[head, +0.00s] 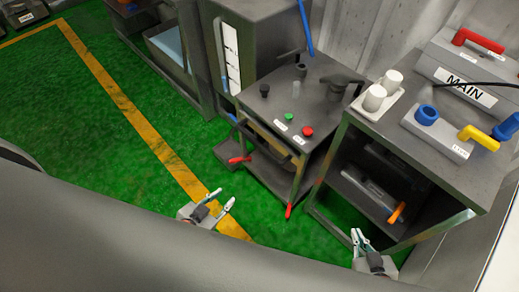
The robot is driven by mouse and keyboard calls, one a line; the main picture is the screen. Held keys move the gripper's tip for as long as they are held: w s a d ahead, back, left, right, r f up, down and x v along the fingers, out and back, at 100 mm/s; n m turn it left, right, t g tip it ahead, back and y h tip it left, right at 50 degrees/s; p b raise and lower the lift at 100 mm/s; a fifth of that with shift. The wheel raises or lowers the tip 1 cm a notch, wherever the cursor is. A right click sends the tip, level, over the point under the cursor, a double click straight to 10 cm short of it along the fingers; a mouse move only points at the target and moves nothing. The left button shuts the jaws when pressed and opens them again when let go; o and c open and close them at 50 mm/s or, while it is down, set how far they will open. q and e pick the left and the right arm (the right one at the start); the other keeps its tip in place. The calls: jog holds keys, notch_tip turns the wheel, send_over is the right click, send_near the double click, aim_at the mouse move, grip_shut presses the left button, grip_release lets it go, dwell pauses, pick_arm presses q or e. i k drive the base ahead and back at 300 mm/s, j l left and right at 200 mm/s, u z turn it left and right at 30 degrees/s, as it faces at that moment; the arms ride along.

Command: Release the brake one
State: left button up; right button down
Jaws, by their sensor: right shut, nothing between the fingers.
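No label that I can read says brake one. Two red-tipped levers show at the dark machine cabinet (318,92): one red handle (239,159) at its lower left, another red handle (289,211) low at its front. I cannot tell which is the brake. My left gripper (222,197) is open and empty above the green floor, below and left of the red handles in the picture. My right gripper (357,233) is shut and empty, in front of the right-hand stand and apart from everything.
The cabinet top has a green button (289,117), a red button (307,131) and dark knobs. The stand (440,150) at right carries white knobs (374,98), a yellow handle (478,138) and a MAIN box (465,85) with a red handle. Green floor (90,150) is clear at left.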

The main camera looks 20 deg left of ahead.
aim_at(249, 158)
jog(key=i+j+z, duration=0.1)
jog(key=j+z, duration=0.2)
jog(key=j, duration=0.15)
jog(key=i+j+z, duration=0.1)
jog(key=j+z, duration=0.55)
jog(key=j, duration=1.6)
jog(key=j+z, duration=0.1)
jog(key=j, duration=0.7)
jog(key=k+j, duration=0.15)
jog(key=j, duration=0.7)
jog(key=j+z, duration=0.15)
jog(key=j, duration=0.7)
jog(key=i, duration=0.4)
